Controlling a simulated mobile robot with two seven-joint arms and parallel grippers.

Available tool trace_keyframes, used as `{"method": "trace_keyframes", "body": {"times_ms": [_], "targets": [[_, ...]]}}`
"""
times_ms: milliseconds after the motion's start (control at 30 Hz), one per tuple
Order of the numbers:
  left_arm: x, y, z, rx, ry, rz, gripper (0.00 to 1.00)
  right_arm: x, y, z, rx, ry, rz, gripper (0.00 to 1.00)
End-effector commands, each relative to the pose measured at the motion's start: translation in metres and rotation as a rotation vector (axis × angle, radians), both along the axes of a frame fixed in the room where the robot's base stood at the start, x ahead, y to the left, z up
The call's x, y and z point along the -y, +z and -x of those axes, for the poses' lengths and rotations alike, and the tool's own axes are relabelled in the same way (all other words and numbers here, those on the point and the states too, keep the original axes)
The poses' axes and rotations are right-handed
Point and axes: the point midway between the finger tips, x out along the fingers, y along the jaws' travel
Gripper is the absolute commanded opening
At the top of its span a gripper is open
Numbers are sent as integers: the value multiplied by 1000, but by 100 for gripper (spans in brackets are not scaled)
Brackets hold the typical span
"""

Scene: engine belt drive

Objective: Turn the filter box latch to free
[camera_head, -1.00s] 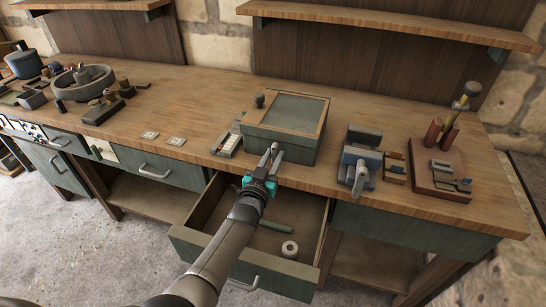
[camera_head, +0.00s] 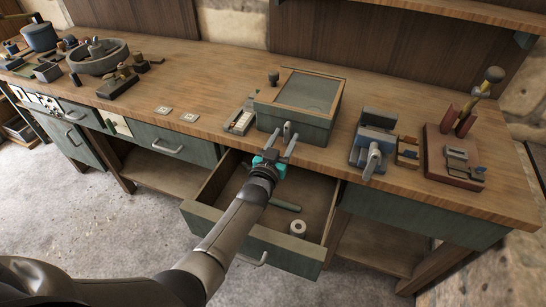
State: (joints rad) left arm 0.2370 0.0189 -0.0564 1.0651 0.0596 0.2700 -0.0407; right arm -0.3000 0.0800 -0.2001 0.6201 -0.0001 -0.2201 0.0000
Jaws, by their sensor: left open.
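The filter box (camera_head: 300,101) is a green box with a wooden-framed top, standing on the bench near its front edge. Its latch (camera_head: 287,129) is a small grey piece on the front face. My left gripper (camera_head: 280,143) is in front of the box with its two fingers apart, one to each side of the latch as seen from the head. I cannot tell whether the fingers touch it. My right gripper is out of view.
An open drawer (camera_head: 232,233) holding a green rod (camera_head: 286,206) and a white roll (camera_head: 298,228) juts out below my arm. A blue vise (camera_head: 373,144) stands right of the box. A small tray (camera_head: 240,122) lies to its left.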

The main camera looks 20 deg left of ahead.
Motion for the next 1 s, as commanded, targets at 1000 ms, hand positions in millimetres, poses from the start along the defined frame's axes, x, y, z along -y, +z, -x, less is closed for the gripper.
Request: {"method": "trace_keyframes", "body": {"times_ms": [1000], "targets": [[-5,0,142,-1,0,-1,51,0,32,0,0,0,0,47]]}}
